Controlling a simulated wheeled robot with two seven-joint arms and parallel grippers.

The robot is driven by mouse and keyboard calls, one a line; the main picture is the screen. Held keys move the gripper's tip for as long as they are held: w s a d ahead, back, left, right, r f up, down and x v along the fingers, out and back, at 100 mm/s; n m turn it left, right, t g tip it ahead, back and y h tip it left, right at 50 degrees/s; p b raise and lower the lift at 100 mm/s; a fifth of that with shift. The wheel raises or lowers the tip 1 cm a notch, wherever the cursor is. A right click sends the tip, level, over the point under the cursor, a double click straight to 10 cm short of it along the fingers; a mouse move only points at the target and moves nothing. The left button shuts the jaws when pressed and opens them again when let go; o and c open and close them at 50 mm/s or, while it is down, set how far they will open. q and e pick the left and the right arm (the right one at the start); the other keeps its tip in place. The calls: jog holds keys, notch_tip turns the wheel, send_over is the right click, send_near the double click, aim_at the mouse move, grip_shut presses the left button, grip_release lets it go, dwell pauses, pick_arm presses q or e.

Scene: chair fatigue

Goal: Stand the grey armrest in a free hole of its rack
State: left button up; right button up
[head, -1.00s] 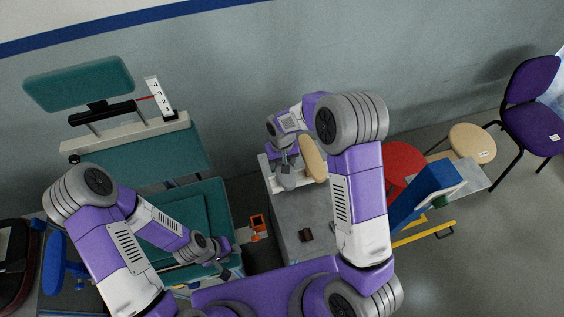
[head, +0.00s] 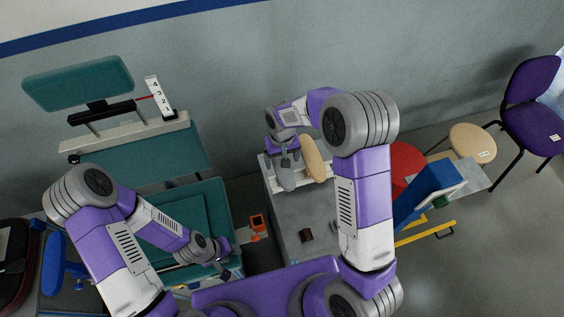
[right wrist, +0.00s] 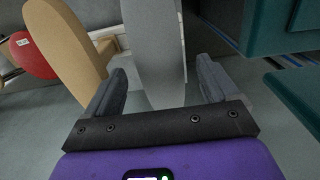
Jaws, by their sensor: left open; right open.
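The grey armrest (head: 287,178) stands roughly upright at the pale rack (head: 306,182), left of a tan armrest (head: 313,158). Whether its foot is seated in a hole cannot be told. My right gripper (head: 284,154) is open at the grey armrest. In the right wrist view, the grey armrest (right wrist: 153,45) shows between and beyond the open fingers of my right gripper (right wrist: 160,80), with gaps on both sides; the tan armrest (right wrist: 66,45) leans to the left. My left gripper (head: 228,259) is open and empty, low over the teal bench.
The rack stands on a grey table (head: 295,215) with a small dark brown block (head: 306,235) on it. An orange box (head: 257,222) lies between table and teal bench (head: 220,205). A red round seat (head: 405,160) and a blue panel (head: 428,190) are on the right.

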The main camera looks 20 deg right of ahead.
pick_arm(q)
jog(key=shift+r, duration=0.15)
pick_arm(e)
notch_tip(320, 180, up, 4)
jog(key=shift+r, duration=0.1)
pick_arm(q)
jog(key=shift+s, duration=0.1)
pick_arm(e)
jog(key=shift+s, duration=0.1)
dwell(0.3)
